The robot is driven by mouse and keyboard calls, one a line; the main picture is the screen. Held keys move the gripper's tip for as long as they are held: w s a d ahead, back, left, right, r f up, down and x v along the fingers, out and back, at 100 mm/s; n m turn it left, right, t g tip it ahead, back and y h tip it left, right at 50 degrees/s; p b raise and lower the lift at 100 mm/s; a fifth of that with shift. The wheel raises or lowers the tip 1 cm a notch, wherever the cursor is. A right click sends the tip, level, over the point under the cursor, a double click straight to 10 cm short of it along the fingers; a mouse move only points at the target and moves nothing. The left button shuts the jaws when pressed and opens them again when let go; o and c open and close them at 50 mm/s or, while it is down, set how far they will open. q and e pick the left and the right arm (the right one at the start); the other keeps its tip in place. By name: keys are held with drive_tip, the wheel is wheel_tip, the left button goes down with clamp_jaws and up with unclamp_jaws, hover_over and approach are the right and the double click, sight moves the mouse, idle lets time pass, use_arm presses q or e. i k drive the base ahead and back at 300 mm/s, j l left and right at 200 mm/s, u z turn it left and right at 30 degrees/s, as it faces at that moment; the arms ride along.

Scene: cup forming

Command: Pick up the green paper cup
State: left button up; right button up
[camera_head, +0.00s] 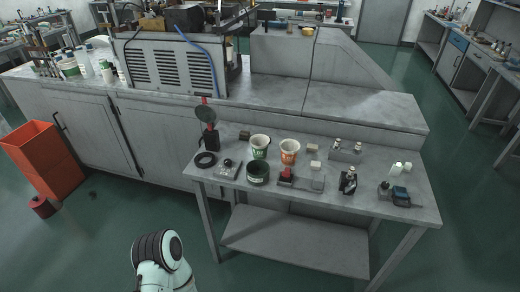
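The green paper cup (260,147), white with green marking, stands upright on the grey side table (395,209), left of its middle. An orange and white paper cup (290,151) stands just to its right. A dark green round container (258,173) sits directly in front of the green paper cup. Neither of my grippers shows in the head view. Only a white and dark rounded arm link of mine shows at the bottom left, well apart from the table and the cups.
Around the cups are a black ring (206,160), a round mirror-like disc on a stand (205,115), a flat grey fixture (302,180), small blocks and small bottles (397,168). A long workbench (385,113) stands behind. An orange bin (45,160) is at left. The floor in front is clear.

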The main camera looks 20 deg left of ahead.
sight(259, 142)
drive_tip(key=i+j, duration=0.1)
drive_tip(key=i, duration=0.25)
drive_tip(key=i+u, duration=0.1)
drive_tip(key=u, duration=0.65)
drive_tip(key=i+u, duration=0.15)
drive_tip(key=u, duration=0.2)
